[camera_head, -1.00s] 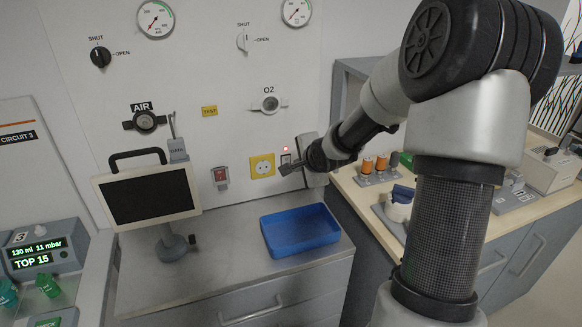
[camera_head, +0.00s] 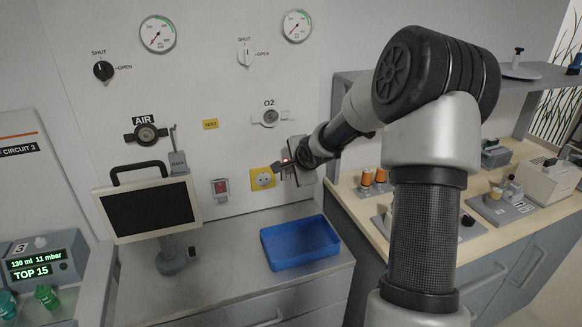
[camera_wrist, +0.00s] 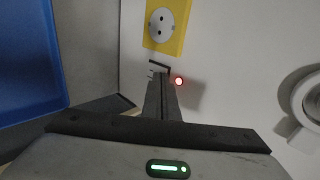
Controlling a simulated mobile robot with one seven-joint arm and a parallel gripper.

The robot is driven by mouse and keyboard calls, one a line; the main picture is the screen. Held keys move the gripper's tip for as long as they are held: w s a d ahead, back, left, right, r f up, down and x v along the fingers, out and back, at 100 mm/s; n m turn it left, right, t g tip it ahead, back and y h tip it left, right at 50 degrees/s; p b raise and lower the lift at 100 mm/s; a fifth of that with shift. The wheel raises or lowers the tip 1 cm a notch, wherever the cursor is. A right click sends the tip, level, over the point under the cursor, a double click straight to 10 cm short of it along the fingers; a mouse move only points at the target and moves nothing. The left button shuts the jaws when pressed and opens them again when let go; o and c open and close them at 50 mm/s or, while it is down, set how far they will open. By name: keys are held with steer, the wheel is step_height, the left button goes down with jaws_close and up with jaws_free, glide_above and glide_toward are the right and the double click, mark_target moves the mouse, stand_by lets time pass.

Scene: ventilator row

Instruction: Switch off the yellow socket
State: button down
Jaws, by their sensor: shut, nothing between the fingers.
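The yellow socket (camera_head: 262,180) is a yellow plate with a round white outlet on the back wall; it also shows at the top of the wrist view (camera_wrist: 180,14). Beside it is a small switch with a dark frame (camera_wrist: 159,65), mostly covered by my fingertips. A small red lamp (camera_wrist: 179,81) glows next to the switch. My gripper (camera_head: 276,165) is shut and empty, its tips in front of the switch at the socket's right edge. In the wrist view the closed fingers (camera_wrist: 159,78) overlap the switch; I cannot tell whether they touch it.
A blue tray (camera_head: 300,264) lies on the counter below. A red switch (camera_head: 220,188) is left of the socket, and a monitor (camera_head: 150,210) stands further left. The O2 outlet (camera_head: 270,117) is above. A wooden bench (camera_head: 485,238) with several devices is at right.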

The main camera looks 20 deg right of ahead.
steer(key=shift+w+r+b, duration=0.1)
steer(key=shift+b, duration=0.25)
steer(key=shift+r+p, duration=0.75)
steer(key=shift+r, duration=0.05)
